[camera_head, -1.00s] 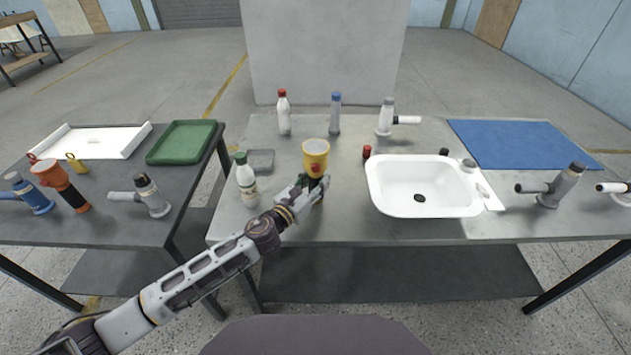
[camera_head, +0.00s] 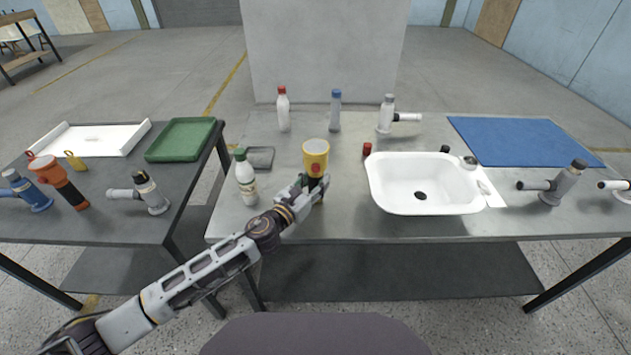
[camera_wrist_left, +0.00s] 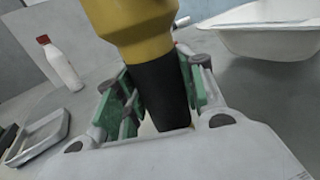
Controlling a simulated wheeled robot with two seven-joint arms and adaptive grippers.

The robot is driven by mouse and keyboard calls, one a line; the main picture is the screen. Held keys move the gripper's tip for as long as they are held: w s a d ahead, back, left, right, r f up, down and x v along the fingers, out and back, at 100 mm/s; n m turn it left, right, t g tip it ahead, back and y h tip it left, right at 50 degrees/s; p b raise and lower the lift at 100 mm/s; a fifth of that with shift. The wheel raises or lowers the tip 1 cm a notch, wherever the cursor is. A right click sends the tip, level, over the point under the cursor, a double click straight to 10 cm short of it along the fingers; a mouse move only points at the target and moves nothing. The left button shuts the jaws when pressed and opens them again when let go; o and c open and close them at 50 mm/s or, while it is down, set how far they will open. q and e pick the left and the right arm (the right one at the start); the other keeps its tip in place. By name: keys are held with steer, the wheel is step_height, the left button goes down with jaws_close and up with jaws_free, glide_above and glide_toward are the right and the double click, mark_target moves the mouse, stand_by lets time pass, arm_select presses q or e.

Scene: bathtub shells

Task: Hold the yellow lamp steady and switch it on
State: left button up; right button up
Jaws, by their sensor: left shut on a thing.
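The yellow lamp (camera_head: 316,152) stands upright at the middle of the front table, left of the white basin, with its wide head up. A red button (camera_head: 316,169) shows on its side. My left gripper (camera_head: 313,187) is shut on the lamp's black handle, below the yellow head. In the left wrist view the black handle (camera_wrist_left: 161,92) is between the green finger pads, and the yellow head (camera_wrist_left: 135,30) rises above them. Whether the lamp's base touches the table is hidden. My right gripper is not in view.
A white basin (camera_head: 380,190) stands to the right, a green-capped bottle (camera_head: 246,180) and a grey tray (camera_head: 268,157) to the left. Bottles with red (camera_head: 283,112) and blue (camera_head: 335,114) caps stand behind. A blue mat (camera_head: 520,142) lies at the back right. The front table edge is clear.

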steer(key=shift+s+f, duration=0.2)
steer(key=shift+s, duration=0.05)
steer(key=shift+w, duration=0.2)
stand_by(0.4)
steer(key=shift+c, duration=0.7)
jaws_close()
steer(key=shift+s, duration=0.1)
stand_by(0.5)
